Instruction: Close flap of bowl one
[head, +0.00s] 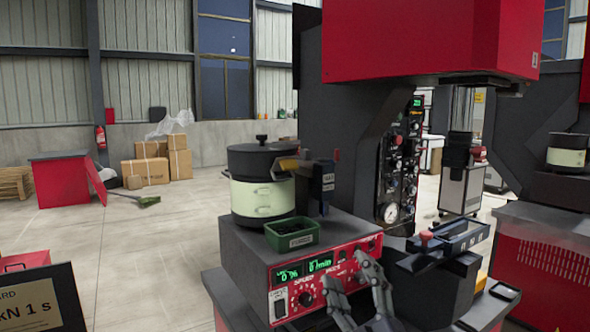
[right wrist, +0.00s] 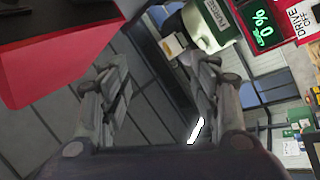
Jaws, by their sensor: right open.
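The bowl feeder (head: 262,196), a cream drum with a black upper part and a knobbed lid, stands on a grey and red control box. At its upper right is a small plate with a yellow face (head: 290,163), perhaps the flap; I cannot tell its exact position. Beside it is a dark block with a blue label (head: 328,182). My right gripper (head: 352,278) is open and empty, in front of the control box, lower than the bowl and to its right. In the right wrist view its two fingers (right wrist: 160,78) are spread apart. My left gripper is not in view.
A green tray (head: 292,236) with dark contents sits on the control box (head: 325,277) in front of the bowl. A dark press column with a gauge (head: 392,212) stands to the right. A second bowl (head: 567,158) is at the far right.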

